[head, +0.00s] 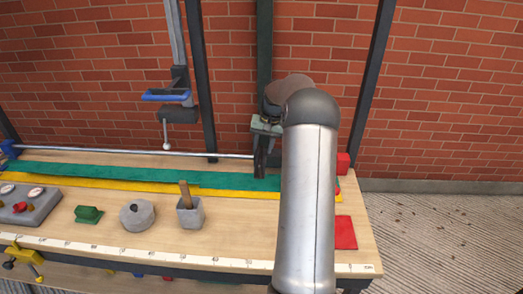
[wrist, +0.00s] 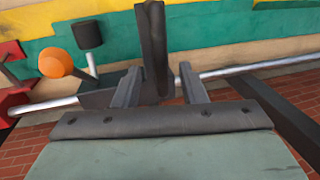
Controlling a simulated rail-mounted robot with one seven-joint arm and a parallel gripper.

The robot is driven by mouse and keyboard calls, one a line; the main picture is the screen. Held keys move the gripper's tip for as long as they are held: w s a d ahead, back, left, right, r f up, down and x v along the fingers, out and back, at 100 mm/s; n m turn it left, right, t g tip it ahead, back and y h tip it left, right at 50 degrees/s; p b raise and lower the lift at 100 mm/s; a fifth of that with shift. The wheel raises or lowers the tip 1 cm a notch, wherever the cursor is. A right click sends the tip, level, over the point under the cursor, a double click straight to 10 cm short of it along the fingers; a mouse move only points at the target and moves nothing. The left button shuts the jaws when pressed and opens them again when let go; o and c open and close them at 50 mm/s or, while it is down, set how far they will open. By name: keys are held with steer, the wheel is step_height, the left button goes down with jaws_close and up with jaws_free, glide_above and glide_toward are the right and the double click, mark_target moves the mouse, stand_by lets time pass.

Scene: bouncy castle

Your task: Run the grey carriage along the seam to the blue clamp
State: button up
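The dark grey carriage (wrist: 100,97) sits on a thin metal rod (wrist: 235,70). It has an upright bar, an orange knob (wrist: 55,62) and a black cylinder in the wrist view. In the head view part of the carriage (head: 260,165) shows beside my arm, near the rod's right end. My gripper (wrist: 160,75) is open, a finger on each side of the carriage's bar, with visible gaps. Green and yellow strips (head: 120,173) run along the bench, forming the seam. A blue piece, apparently the blue clamp (head: 8,148), stands at the rod's far left end.
A red clamp (head: 343,163) stands at the rod's right end. A grey post with a blue bar (head: 165,95) hangs above the rod. A dial box (head: 30,207), a green block (head: 89,214), a grey disc (head: 137,215) and a grey pot (head: 190,215) stand in front of the strips.

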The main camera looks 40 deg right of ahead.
steer(key=shift+w+a+f, duration=0.1)
steer(key=shift+a+f, duration=0.05)
steer(key=shift+f, duration=0.5)
steer(key=shift+w+a+f, duration=0.1)
steer(key=shift+f, duration=0.5)
jaws_close()
